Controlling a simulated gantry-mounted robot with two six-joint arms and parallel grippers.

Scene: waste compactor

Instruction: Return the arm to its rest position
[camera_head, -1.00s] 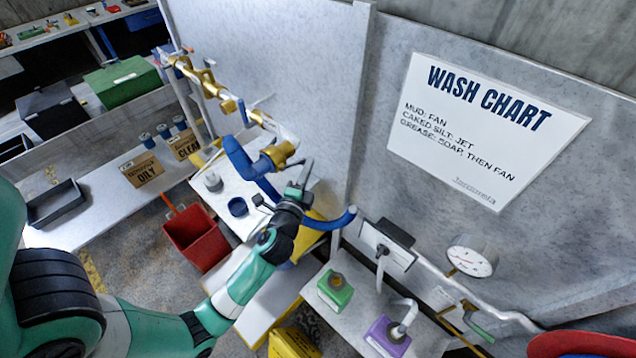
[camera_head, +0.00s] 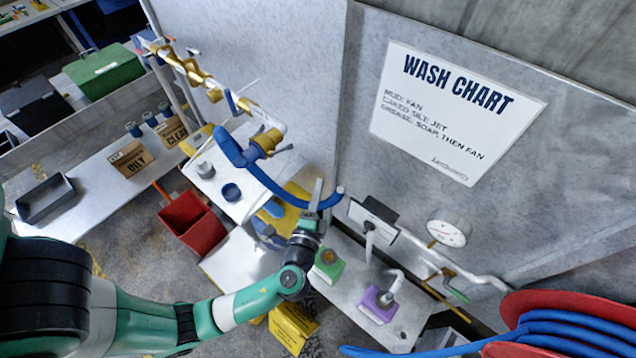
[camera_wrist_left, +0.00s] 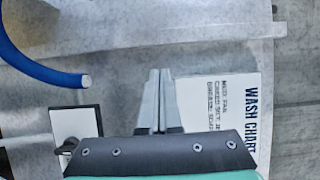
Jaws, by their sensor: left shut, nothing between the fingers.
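My left arm comes in from the left in the head view. Its gripper (camera_head: 317,192) is beside the free end of the blue hose (camera_head: 290,193), in front of the grey wall. In the left wrist view the two fingers (camera_wrist_left: 158,88) are together with nothing between them. The blue hose end shows apart from the fingers, on the left of the wrist view (camera_wrist_left: 50,75). My right gripper does not show.
A wash chart (camera_head: 455,110) hangs on the wall. A red bin (camera_head: 192,225) stands left, a red reel with blue hose (camera_head: 570,325) lower right.

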